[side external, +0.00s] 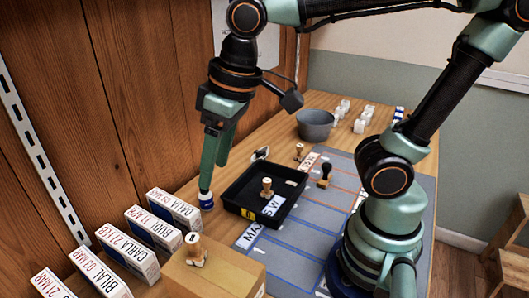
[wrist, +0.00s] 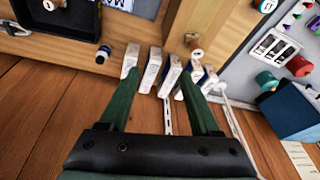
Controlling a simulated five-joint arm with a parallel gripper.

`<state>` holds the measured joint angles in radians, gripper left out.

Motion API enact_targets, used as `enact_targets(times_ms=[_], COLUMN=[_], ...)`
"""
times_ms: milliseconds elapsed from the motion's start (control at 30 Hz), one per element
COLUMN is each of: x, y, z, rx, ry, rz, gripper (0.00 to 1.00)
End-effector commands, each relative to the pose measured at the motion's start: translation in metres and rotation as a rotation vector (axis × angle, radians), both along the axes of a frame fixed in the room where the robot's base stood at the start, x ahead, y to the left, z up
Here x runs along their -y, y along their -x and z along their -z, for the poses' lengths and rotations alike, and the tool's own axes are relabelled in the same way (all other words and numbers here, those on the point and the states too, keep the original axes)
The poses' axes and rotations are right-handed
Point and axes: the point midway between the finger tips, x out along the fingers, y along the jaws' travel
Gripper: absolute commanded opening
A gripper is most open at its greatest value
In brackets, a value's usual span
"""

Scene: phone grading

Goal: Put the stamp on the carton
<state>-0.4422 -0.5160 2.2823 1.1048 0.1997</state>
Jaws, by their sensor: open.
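A wooden-handled stamp (side external: 194,252) stands upright on the brown carton (side external: 222,278) at the front of the side view. In the wrist view the stamp's round top (wrist: 192,40) shows near the carton (wrist: 203,17). Another wooden-handled stamp (side external: 266,186) stands in the black tray (side external: 232,197), and a dark-handled stamp (side external: 325,174) stands on the grey mat. My gripper (side external: 212,172) is open and empty, pointing down left of the tray. In the wrist view my open fingers (wrist: 160,66) reach toward a row of white boxes. Which stamp the task means cannot be told.
Labelled white boxes (side external: 128,251) stand in a row along the wooden wall. A small blue-and-white item (side external: 206,201) is by my fingertips; contact cannot be told. A grey bowl (side external: 315,124) and small white items stand at the back. The mat (side external: 310,215) has some bare room.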

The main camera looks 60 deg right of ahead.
Motion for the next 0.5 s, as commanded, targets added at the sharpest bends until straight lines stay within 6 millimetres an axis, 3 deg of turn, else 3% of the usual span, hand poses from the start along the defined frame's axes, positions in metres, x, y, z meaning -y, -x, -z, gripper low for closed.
enact_targets(times_ms=[33, 100, 233, 333, 500], x=[0.024, 0.052, 0.094, 0.115, 0.126], y=[-0.007, -0.014, -0.020, -0.021, -0.021], z=[0.001, 0.003, 0.006, 0.008, 0.009], rx=[0.039, 0.091, 0.172, 0.210, 0.233], ry=[-0.007, -0.008, 0.003, 0.016, 0.025], rz=[0.057, 0.112, 0.196, 0.235, 0.257], gripper=[0.64, 0.64, 0.64, 0.64, 0.64])
